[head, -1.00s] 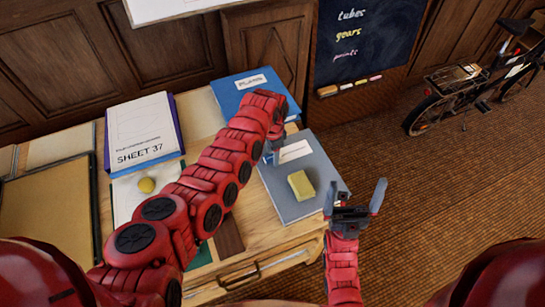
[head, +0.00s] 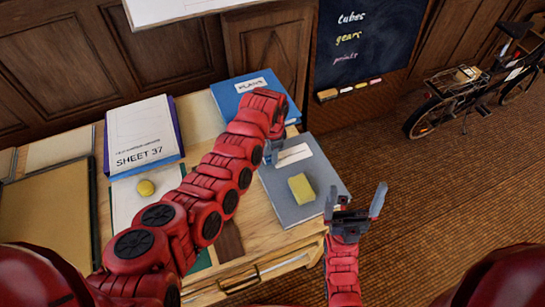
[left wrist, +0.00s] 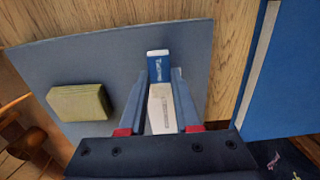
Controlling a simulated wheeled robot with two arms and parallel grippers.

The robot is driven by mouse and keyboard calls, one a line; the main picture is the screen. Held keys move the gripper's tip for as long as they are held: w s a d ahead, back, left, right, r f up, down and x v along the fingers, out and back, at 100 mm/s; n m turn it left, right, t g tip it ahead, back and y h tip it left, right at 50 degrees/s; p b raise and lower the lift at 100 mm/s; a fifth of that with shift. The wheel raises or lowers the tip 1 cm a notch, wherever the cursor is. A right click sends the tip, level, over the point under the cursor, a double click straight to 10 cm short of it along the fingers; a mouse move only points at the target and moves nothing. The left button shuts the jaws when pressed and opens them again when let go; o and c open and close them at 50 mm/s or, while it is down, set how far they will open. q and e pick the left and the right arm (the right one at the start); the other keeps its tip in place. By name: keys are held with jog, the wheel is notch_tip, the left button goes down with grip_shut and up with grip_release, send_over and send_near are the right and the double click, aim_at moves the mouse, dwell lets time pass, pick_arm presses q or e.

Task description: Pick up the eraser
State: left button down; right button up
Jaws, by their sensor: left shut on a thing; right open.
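The eraser (left wrist: 159,68) is a small block with a blue sleeve and a white end. In the left wrist view it sits between the fingertips of my left gripper (left wrist: 159,75), which is shut on it over the grey folder (left wrist: 110,42). I cannot tell whether the eraser still touches the folder. In the head view my left gripper (head: 270,152) is at the folder's left edge, mostly behind my arm, and the eraser is not clearly visible there. My right gripper (head: 353,200) is open and empty, right of the folder (head: 285,205).
A yellow sponge-like block (head: 301,188) lies on the grey folder, near its white label (head: 294,155). A chalkboard (head: 365,40) stands behind.

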pick_arm(q)
jog(key=shift+s+d+r+b, duration=0.1)
jog(key=shift+s+r+b, duration=0.1)
jog(key=shift+r, duration=0.3)
jog(key=shift+s+d+r+b, duration=0.1)
jog(key=shift+r+b, duration=0.1)
jog(key=shift+r, duration=0.3)
jog(key=shift+s+a, duration=0.1)
jog(key=shift+s, duration=0.85)
jog(key=s+p, duration=0.1)
jog(key=s, duration=0.3)
jog(key=s+r+p, duration=0.1)
jog(key=s, duration=0.3)
jog(key=s+p, duration=0.2)
jog(key=s, duration=0.2)
jog(key=shift+r, duration=0.2)
jog(key=shift+s+a, duration=0.1)
jog(key=shift+s, duration=0.7)
